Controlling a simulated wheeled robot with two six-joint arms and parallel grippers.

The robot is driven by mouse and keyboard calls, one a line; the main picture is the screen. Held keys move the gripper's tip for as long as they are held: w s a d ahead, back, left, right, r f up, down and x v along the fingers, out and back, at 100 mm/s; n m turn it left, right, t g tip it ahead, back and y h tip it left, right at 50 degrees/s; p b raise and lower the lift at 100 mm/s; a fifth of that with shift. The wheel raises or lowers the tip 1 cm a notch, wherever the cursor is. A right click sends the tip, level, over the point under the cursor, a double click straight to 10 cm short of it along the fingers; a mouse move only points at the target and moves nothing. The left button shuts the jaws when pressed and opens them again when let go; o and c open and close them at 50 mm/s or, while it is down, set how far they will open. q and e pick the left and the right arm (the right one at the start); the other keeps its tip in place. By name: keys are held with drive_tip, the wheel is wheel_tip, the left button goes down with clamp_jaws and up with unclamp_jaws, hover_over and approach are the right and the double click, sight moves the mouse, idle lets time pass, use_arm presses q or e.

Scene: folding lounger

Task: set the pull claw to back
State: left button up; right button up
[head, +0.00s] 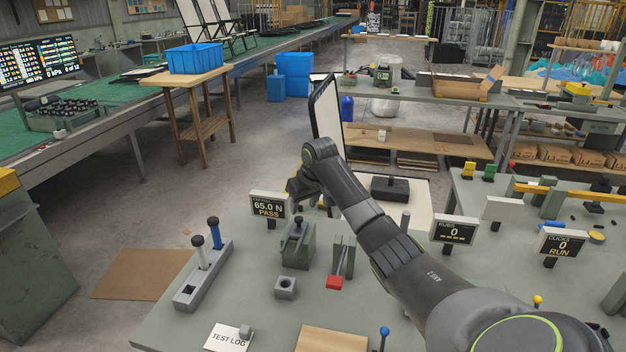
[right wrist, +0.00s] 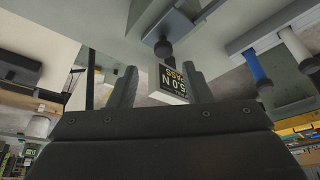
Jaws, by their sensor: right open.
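No part is labelled pull claw. The grey block with a dark knobbed lever (head: 296,245) on the bench, behind a small grey socket block, may carry it; I cannot tell which way it is set. A dark knob on a stem (right wrist: 163,47) shows ahead of the fingers in the right wrist view. The display reading 65.0 N PASS (head: 268,206) stands behind the block and appears upside down between my fingers in the wrist view (right wrist: 172,84). My right gripper (right wrist: 160,76) is open and empty, above the bench near the display (head: 303,190). My left gripper is out of view.
A grey rack (head: 190,292) with two upright handles stands left of the block. A red-tipped lever (head: 334,283) stands to its right. A test log sheet (head: 229,339) lies in front. My right forearm crosses the bench and hides part of it.

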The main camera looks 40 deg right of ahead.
drive_tip(key=b+v, duration=0.2)
drive_tip(key=v, duration=1)
drive_tip(key=shift+r, duration=0.2)
drive_tip(key=shift+d, duration=0.1)
